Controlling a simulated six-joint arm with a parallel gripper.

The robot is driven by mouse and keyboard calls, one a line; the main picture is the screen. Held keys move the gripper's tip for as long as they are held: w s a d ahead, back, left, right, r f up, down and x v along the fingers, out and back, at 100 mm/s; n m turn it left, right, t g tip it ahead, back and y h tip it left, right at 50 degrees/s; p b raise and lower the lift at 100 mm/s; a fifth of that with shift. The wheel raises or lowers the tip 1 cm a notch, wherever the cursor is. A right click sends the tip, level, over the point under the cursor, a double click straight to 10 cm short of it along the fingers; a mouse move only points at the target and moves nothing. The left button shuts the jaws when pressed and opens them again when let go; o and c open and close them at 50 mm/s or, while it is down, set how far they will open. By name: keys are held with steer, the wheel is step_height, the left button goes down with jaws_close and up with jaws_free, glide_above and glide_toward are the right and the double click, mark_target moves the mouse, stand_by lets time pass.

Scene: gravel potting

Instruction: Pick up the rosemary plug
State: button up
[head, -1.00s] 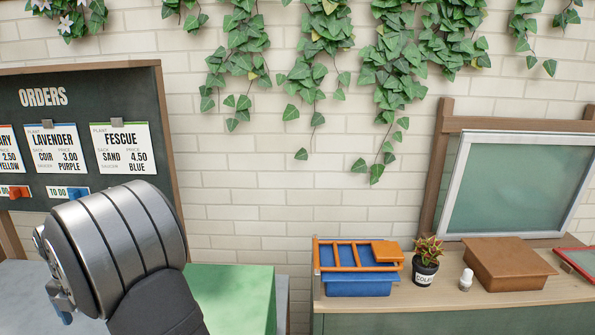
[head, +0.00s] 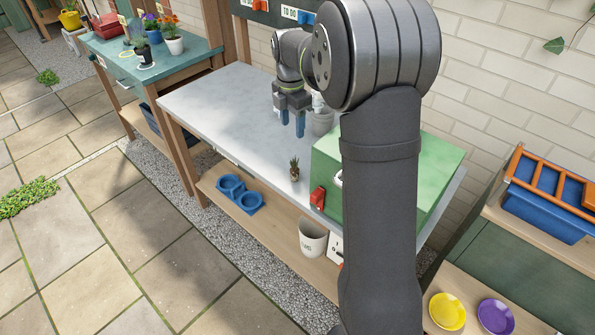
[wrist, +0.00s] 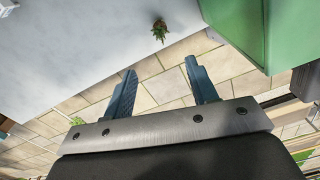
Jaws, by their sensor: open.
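The rosemary plug (head: 294,169), a small green sprig with a brown root end, stands near the front edge of the grey bench (head: 215,100), just left of the green box. It also shows in the wrist view (wrist: 159,29), beyond my fingertips and between them. My gripper (head: 291,122) is above the bench, behind the plug in the head view. Its two blue fingers (wrist: 162,82) are apart with nothing between them. The fingers do not touch the plug.
The green box (head: 325,160) with a red switch (head: 318,198) stands right of the plug. A blue two-cup holder (head: 240,194) and a white pot (head: 312,238) sit on the lower shelf. The bench's left part is clear.

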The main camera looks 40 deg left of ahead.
mark_target(295, 170)
steer(key=f+m, duration=0.5)
steer(key=f+m+h, duration=0.1)
steer(key=f+m, duration=0.3)
steer(key=f, duration=0.2)
steer(key=f+m, duration=0.5)
steer(key=f, duration=0.1)
steer(key=shift+w+d+f+m+h, duration=0.1)
steer(key=shift+d+m+h, duration=0.2)
steer(key=shift+d, duration=0.05)
steer(key=c, duration=1)
